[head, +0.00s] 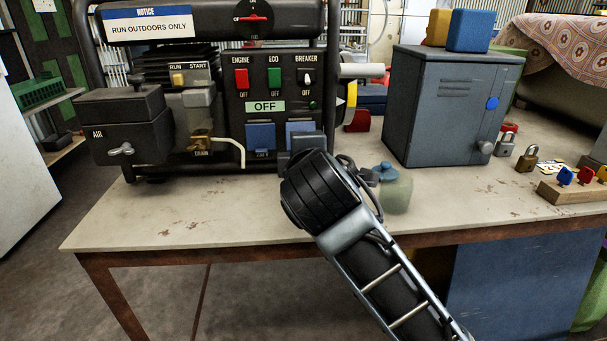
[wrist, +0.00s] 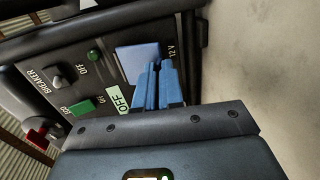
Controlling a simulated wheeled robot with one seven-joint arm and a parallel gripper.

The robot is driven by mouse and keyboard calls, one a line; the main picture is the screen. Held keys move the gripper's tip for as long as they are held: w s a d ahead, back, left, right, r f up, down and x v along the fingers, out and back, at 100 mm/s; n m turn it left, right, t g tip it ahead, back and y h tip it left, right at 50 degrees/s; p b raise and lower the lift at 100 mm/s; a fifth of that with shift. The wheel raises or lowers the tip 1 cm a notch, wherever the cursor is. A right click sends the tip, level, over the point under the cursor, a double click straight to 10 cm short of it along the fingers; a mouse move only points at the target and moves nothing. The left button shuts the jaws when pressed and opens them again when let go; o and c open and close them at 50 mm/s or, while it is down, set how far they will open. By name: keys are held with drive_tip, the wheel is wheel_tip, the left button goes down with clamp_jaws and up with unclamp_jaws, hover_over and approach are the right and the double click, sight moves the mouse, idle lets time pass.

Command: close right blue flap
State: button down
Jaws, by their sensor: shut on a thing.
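The right blue flap (head: 299,127) is on the lower right of the generator's dark front panel. In the head view, my gripper (head: 303,143) hides most of it. In the wrist view, the flap (wrist: 138,58) shows as a pale blue plate beside the "12 V" label. My gripper's blue fingers (wrist: 157,68) are close together, with their tips at the flap's edge, shut on it. The exact contact and the flap's tilt are hard to see. The left blue flap (head: 261,136) sits beside it on the panel.
The generator stands on a worn workbench (head: 200,208). A pale jar with a blue lid (head: 394,190) is close to the right of my arm. A grey metal cabinet (head: 437,110), padlocks (head: 505,145) and a wooden key block (head: 570,190) are further right. The bench's front left is clear.

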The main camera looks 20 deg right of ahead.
drive_tip(key=f+t+b, duration=0.1)
drive_tip(key=b, duration=0.1)
drive_tip(key=w+f+t+h+b, duration=0.1)
drive_tip(key=b, duration=0.2)
drive_tip(key=shift+d+f+t, duration=0.1)
drive_tip(key=shift+f+t, duration=0.1)
drive_tip(key=shift+t, duration=0.1)
drive_tip(key=t+b, duration=0.1)
drive_tip(key=b, duration=0.1)
drive_tip(key=shift+w+d+b, duration=0.1)
drive_tip(key=shift+w+b, duration=0.2)
drive_tip(key=shift+w, duration=0.05)
drive_tip(key=c, duration=1.6)
unclamp_jaws()
drive_tip(key=shift+o, duration=0.2)
drive_tip(key=shift+r, duration=0.15)
drive_tip(key=shift+f+p+v, duration=0.15)
drive_tip(key=shift+p+v, duration=0.05)
drive_tip(key=shift+v, duration=1.75)
drive_tip(key=shift+f+p+v, duration=0.1)
drive_tip(key=shift+p+v, duration=0.1)
drive_tip(key=shift+v, duration=1.7)
